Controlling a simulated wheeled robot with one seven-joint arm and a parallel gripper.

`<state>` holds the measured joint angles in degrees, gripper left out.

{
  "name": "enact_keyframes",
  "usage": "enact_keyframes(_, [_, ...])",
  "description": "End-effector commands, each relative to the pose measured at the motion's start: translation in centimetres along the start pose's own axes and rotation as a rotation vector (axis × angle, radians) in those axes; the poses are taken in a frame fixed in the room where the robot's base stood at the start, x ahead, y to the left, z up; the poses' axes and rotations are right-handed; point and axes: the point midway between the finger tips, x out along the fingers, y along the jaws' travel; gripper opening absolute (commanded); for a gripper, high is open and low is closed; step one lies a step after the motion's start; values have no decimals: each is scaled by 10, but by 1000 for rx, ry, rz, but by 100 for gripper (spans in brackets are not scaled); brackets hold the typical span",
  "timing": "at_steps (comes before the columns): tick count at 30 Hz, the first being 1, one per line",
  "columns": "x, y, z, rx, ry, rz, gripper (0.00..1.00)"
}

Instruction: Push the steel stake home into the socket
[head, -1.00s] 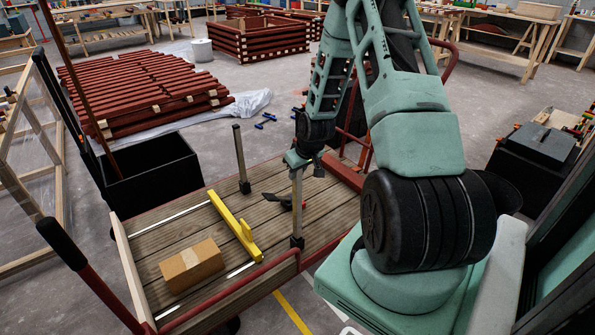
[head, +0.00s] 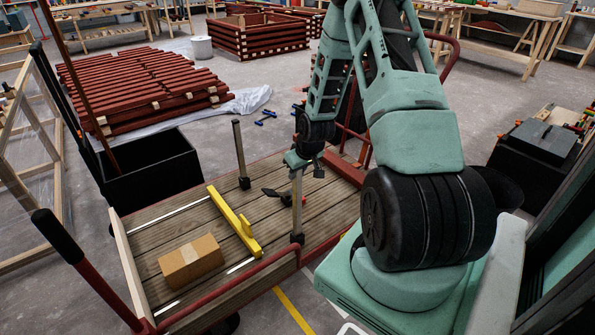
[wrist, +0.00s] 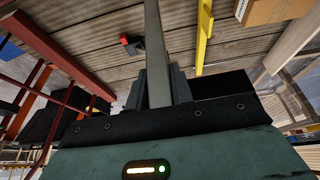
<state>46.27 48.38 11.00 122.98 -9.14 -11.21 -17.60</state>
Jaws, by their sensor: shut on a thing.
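The steel stake (head: 297,205) is a slim grey upright bar. My gripper (head: 299,163) is shut on the stake near its top. In the wrist view the stake (wrist: 155,45) runs up between the two fingers (wrist: 160,88). Its lower end meets a dark socket (head: 297,238) at the near edge of the plank deck (head: 215,210). The stake looks about upright. How deep it sits in the socket cannot be told.
A second stake (head: 239,150) stands upright at the deck's far edge. A yellow level (head: 234,222), a cardboard box (head: 191,263) and a red-and-black tool (head: 278,194) lie on the deck. A black bin (head: 150,170) stands behind.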

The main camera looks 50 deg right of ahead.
Motion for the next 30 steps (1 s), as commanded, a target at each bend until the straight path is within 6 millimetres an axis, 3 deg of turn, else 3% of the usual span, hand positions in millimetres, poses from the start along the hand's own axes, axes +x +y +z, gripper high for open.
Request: enact_keyframes(30, [22,0,9,0,1,1,0])
